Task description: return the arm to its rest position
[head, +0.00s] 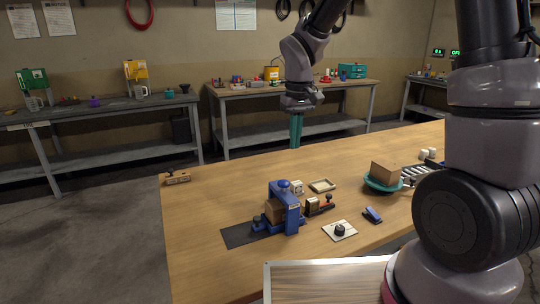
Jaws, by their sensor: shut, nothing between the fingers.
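My gripper (296,131) hangs from my raised arm near the middle of the head view, with its teal fingers pointing down. The fingers are together and nothing shows between them. The gripper is in the air above the back part of the wooden table (205,215). My arm's base and lower links fill the right side of the view.
A blue press-like device (291,212) stands on a dark mat (238,237). A teal dish (370,184) holds a brown block (385,172).

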